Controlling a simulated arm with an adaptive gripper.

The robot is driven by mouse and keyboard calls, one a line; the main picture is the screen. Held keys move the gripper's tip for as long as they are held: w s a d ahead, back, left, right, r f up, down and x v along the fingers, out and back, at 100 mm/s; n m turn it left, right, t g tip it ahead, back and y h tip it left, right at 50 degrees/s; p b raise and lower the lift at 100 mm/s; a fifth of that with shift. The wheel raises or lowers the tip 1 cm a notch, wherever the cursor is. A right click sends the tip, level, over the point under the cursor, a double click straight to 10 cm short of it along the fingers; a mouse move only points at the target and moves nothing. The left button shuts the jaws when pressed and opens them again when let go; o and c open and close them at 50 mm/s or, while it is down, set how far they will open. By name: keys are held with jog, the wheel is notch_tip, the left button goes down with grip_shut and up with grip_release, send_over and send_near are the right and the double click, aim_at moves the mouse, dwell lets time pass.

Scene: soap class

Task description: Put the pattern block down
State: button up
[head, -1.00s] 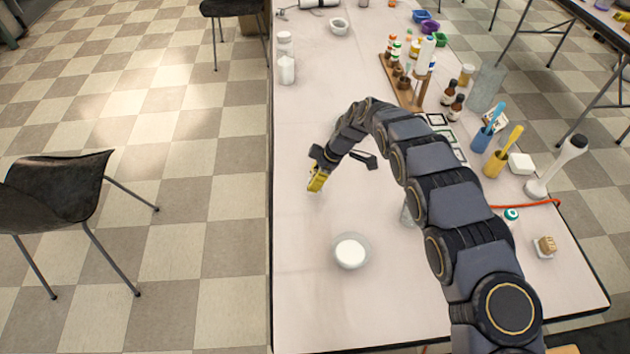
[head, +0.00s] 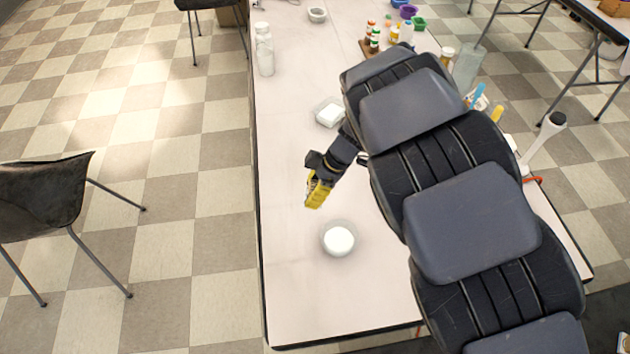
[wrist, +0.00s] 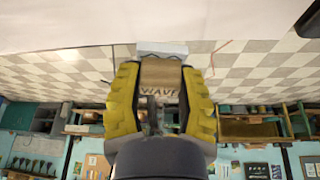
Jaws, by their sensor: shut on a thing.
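My gripper (head: 318,193), with yellow fingers, is over the left part of the table, behind the bowl of white material (head: 339,239). In the wrist view its fingers (wrist: 161,100) are shut on the pattern block (wrist: 161,75), a tan block with the letters WAVE on its near face. A white piece (wrist: 162,48) shows at the block's far end; I cannot tell if it is joined to it. In the head view the block is hidden by the fingers. Its height above the table is hard to tell.
A square dish with white contents (head: 330,113) lies behind my gripper. White bottles (head: 264,52) stand at the far left edge. My arm hides much of the right side. The table (head: 290,290) is clear left of and in front of the bowl.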

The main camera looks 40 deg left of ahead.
jog(key=shift+s+d+r, duration=0.1)
jog(key=shift+s+d, duration=0.1)
jog(key=shift+s, duration=0.05)
jog(key=shift+w, duration=0.1)
